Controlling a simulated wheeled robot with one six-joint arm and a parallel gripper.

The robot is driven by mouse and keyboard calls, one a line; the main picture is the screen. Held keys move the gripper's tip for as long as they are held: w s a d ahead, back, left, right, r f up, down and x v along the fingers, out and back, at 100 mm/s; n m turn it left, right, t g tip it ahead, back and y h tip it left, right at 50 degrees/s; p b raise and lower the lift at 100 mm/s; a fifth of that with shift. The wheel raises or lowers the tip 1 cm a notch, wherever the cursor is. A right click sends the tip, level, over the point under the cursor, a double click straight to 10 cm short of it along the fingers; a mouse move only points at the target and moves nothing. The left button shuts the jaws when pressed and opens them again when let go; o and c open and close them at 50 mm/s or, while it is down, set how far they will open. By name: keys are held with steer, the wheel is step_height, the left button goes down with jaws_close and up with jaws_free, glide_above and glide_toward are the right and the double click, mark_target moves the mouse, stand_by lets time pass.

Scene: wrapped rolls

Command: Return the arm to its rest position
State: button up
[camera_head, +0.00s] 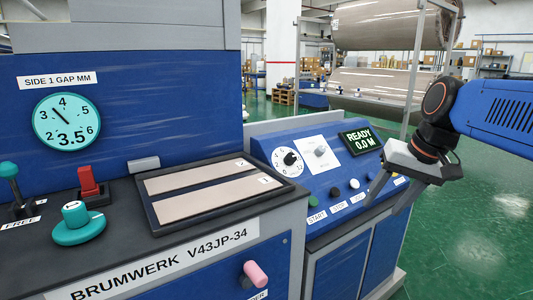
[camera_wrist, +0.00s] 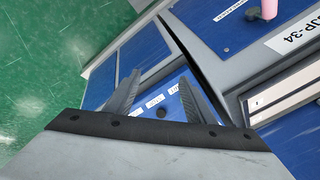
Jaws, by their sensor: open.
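My gripper (camera_head: 383,207) is at the right of the head view, at the end of my blue arm. Its two grey fingers are spread apart and point down and to the left, with nothing between them. It hangs in front of the right end of the blue control panel (camera_head: 291,186) and hides part of the panel's lower right side. In the wrist view my gripper (camera_wrist: 160,77) shows both dark fingers apart, with the panel's labels and a dark round button behind them. I cannot tell whether a finger touches the panel.
The panel carries a screen (camera_head: 362,142) reading READY 0.0 M, a dial (camera_head: 290,159) and several buttons. Left of it, a machine top holds a tray (camera_head: 188,231) with two beige strips, a teal knob (camera_head: 75,213) and a red switch (camera_head: 90,182). Green floor (camera_head: 480,235) is clear at right.

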steer(key=s+d+f+n+t+h, duration=0.1)
steer(key=s+f+n+h, duration=0.1)
steer(key=s+f, duration=1.3)
steer(key=shift+s+d+f, duration=0.2)
steer(key=shift+s+f, duration=0.05)
steer(key=shift+f, duration=0.55)
